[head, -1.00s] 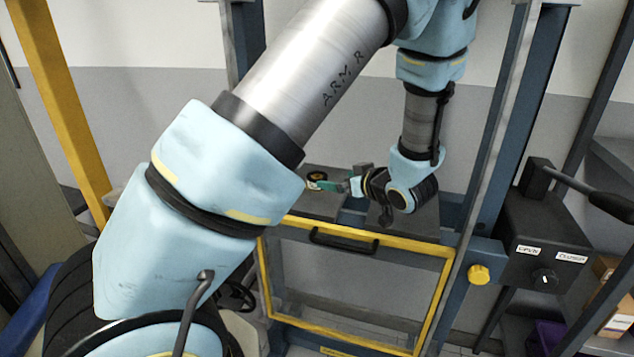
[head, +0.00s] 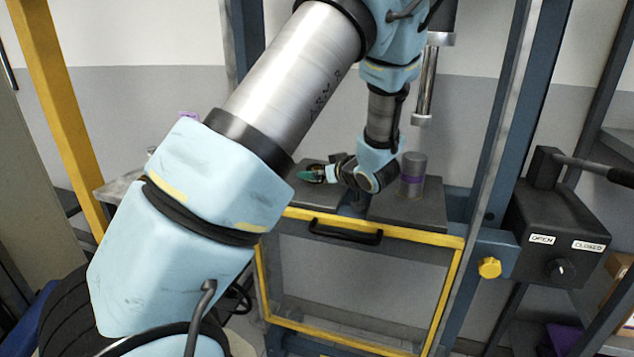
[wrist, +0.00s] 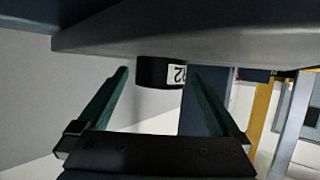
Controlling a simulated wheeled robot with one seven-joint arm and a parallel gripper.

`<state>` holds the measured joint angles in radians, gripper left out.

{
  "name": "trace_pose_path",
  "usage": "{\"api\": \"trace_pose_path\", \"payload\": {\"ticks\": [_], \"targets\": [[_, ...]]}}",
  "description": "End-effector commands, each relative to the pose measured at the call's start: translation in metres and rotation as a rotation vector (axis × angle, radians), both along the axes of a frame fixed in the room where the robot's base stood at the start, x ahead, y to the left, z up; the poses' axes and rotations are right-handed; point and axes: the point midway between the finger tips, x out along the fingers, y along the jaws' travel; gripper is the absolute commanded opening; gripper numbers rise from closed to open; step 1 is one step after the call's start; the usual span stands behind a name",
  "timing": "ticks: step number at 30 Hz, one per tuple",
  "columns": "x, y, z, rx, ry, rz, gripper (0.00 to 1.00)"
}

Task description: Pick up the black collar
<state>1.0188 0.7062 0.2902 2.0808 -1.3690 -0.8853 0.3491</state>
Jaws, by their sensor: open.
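The black collar (wrist: 160,72) shows in the wrist view with a white label that reads upside down. It sits against the grey plate (wrist: 230,45), which runs across the top of that tilted picture. My gripper (wrist: 158,75) is open, with one green finger on each side of the collar, near the fingertips. I cannot tell whether either finger touches it. In the head view my gripper (head: 312,174) is low over the left grey plate (head: 318,195). There the collar is mostly hidden by the fingers and cannot be made out clearly.
A yellow-framed guard (head: 360,285) with a black handle is below. A dark control box (head: 555,225) is at right.

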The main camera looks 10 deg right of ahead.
Motion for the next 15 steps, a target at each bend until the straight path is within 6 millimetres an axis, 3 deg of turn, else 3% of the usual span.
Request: {"api": "trace_pose_path", "payload": {"ticks": [5, 15], "targets": [[0.0002, -0.0002, 0.0008, -0.001, 0.001, -0.001, 1.00], [-0.0001, -0.0002, 0.0006, -0.001, 0.001, -0.001, 0.63]]}}
